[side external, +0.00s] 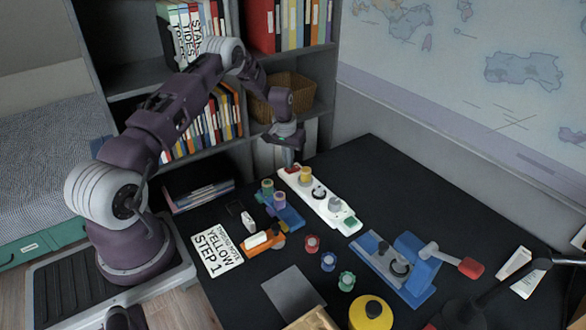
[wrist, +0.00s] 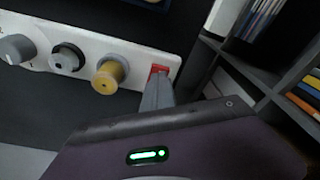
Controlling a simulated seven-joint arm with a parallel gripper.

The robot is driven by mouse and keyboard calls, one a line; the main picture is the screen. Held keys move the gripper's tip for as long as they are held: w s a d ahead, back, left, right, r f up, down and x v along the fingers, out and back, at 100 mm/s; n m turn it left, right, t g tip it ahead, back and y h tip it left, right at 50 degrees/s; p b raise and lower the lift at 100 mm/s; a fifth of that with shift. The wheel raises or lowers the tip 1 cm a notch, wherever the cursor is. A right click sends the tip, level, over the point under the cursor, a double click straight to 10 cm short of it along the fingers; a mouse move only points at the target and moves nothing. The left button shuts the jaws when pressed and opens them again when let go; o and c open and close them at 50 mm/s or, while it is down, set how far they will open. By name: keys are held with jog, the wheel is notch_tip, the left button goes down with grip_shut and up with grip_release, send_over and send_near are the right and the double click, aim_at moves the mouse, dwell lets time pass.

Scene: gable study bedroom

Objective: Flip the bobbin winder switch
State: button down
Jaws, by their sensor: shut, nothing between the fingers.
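A long white panel (side external: 327,206) lies on the dark table, with a red switch (side external: 293,170) at its far end. Along it come a yellow bobbin (side external: 305,175), a black dial (side external: 319,191), a grey knob (side external: 335,204) and a green part (side external: 349,222). My gripper (side external: 290,163) is shut and empty, pointing down at the panel's red end. In the wrist view my fingertips (wrist: 158,78) overlap the red switch (wrist: 159,69), right of the yellow bobbin (wrist: 110,74); they seem to touch it or hover just above. The fingers partly hide the switch, so its position is unclear.
A blue device with a red-handled lever (side external: 470,267) stands at the right. Several thread spools (side external: 328,262), a "Yellow Step 1" card (side external: 217,249) and an orange tool (side external: 263,243) lie nearer. A bookshelf (side external: 130,75) stands close behind my gripper.

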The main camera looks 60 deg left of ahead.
jog(key=shift+f, duration=0.55)
jog(key=shift+r, duration=3.55)
jog(key=s+d+r+m+t, duration=0.1)
jog(key=s+d+r, duration=0.3)
jog(key=d+r, duration=0.7)
jog(key=s+d+r+m+t, duration=0.15)
jog(key=s+d+r, duration=0.4)
jog(key=r, duration=0.85)
jog(key=s+d+r+m, duration=0.2)
jog(key=s+d+r, duration=0.4)
jog(key=s+d, duration=0.35)
jog(key=s+d+f, duration=0.1)
jog(key=s+d, duration=0.1)
jog(key=s, duration=0.5)
jog(key=s+d+f+m+t, duration=0.1)
jog(key=s+d, duration=0.1)
jog(key=s, duration=0.5)
jog(key=shift+s+d+f+h, duration=0.15)
jog(key=shift+f+h, duration=0.1)
jog(key=shift+h, duration=0.15)
